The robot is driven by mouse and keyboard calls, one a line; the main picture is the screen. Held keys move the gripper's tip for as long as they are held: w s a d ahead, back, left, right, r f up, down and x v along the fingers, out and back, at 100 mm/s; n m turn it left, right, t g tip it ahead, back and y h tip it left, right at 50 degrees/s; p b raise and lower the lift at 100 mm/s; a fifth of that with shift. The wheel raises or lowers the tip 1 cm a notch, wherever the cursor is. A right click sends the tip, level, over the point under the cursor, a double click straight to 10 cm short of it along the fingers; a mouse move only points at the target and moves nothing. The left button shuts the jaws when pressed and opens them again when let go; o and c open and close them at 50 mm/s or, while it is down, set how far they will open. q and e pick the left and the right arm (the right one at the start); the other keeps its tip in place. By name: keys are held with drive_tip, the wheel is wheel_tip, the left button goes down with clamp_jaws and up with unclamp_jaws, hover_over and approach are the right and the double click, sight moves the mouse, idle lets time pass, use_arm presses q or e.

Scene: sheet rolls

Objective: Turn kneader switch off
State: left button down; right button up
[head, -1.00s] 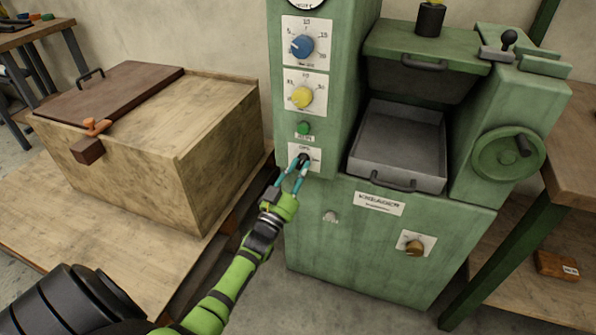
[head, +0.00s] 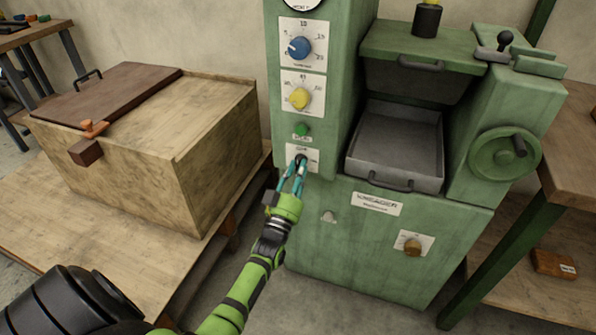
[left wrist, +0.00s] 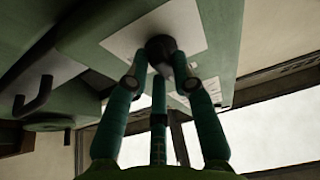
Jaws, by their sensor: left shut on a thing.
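The green kneader machine (head: 390,245) stands in the middle of the head view. A small dark switch knob (head: 301,160) sits on a white label plate low on its left column. The knob also shows in the left wrist view (left wrist: 161,48). My left gripper (head: 297,168) is at this plate, its teal fingers closed around the knob. In the left wrist view the fingertips (left wrist: 165,68) meet the knob from both sides and partly hide it. The label text is too small to read. My right gripper is in neither view.
Above the switch are a green button (head: 302,130), a yellow dial (head: 300,98) and a blue dial (head: 299,47). A grey tray (head: 396,150) sits in the machine. A wooden box (head: 190,180) stands at left, a wooden bench (head: 575,130) at right.

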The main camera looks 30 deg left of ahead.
use_arm(q)
drive_tip(key=c, duration=1)
unclamp_jaws()
drive_tip(key=shift+c, duration=0.2)
drive_tip(key=v, duration=1.2)
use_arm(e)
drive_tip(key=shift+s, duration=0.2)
use_arm(q)
drive_tip(key=shift+f, duration=0.1)
